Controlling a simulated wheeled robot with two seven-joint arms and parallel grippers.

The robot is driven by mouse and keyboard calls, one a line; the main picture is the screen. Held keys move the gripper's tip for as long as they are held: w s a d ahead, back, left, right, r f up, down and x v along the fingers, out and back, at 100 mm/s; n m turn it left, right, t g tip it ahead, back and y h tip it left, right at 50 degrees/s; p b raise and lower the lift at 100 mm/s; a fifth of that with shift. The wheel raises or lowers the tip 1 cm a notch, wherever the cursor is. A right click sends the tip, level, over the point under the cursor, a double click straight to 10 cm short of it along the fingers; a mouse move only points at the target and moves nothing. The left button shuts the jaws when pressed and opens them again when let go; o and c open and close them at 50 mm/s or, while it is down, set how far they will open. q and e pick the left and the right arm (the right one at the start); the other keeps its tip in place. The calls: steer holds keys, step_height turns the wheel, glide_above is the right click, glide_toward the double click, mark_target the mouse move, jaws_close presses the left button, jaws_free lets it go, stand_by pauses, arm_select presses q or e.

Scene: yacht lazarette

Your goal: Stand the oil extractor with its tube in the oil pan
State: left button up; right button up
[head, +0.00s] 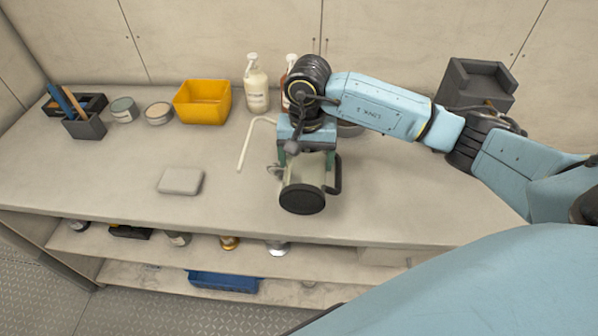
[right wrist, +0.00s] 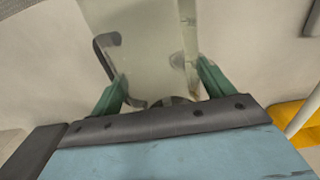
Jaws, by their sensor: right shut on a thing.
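The oil extractor (head: 303,175) is a translucent pale cylinder with a black round end and a black side handle. It is tilted, its black end facing the head camera, over the front of the bench. My right gripper (head: 306,154) is shut on it; in the right wrist view its green fingers (right wrist: 161,92) flank the pale body (right wrist: 146,48). A thin whitish bent tube (head: 246,143) extends left of the extractor. My left gripper is not in view.
A yellow bin (head: 203,103), two tins, a dark organiser (head: 84,122) and pump bottles (head: 256,84) line the back. A grey block (head: 180,181) lies front left. A black stand (head: 476,84) is back right. The bench between block and extractor is clear.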

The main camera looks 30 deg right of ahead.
steer(key=shift+w+f, duration=0.1)
steer(key=shift+f, duration=2.55)
steer(key=shift+f, duration=0.1)
steer(key=shift+f, duration=0.1)
steer(key=o, duration=1.6)
